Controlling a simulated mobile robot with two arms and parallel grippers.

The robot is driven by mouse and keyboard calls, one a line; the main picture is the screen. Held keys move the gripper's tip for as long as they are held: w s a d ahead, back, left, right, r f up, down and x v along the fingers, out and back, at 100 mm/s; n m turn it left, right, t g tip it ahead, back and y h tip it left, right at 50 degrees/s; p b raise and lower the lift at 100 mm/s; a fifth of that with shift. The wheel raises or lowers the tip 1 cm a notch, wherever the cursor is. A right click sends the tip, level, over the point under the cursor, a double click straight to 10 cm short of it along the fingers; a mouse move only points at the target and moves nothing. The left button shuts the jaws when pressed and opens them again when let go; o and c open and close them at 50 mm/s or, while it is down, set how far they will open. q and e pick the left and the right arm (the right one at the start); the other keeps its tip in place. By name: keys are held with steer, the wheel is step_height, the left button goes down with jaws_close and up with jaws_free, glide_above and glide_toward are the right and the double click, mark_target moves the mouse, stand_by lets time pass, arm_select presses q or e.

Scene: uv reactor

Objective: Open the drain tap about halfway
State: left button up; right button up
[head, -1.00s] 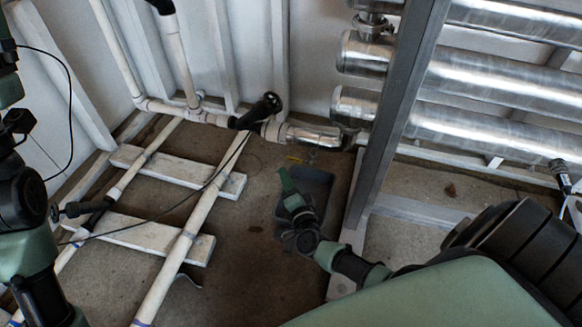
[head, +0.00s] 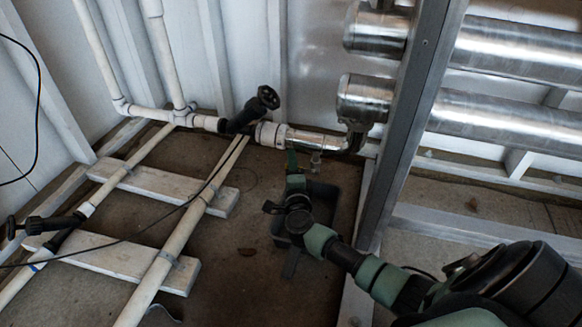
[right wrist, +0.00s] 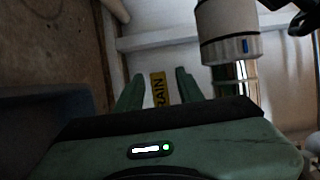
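The drain tap (head: 316,158) is a small fitting hanging under the silver pipe, just right of my right gripper (head: 292,158) in the head view. In the right wrist view, a yellow piece (right wrist: 158,88) with the letters "RAIN" shows between the two green fingers of the right gripper (right wrist: 157,84). I cannot tell whether it is the tap's handle or a tag. The fingers are apart, with a gap on each side of the yellow piece. In the head view the gripper hides the yellow piece. My left gripper is out of view.
A dark grey bin (head: 320,205) stands on the floor below the tap, partly behind my right arm. A black-handled valve (head: 250,108) is up left on the white pipe. A grey metal post (head: 412,120) stands close on the right.

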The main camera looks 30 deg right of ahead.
steer(key=shift+w+d, duration=0.3)
steer(key=shift+w, duration=0.25)
jaws_close()
stand_by(1.1)
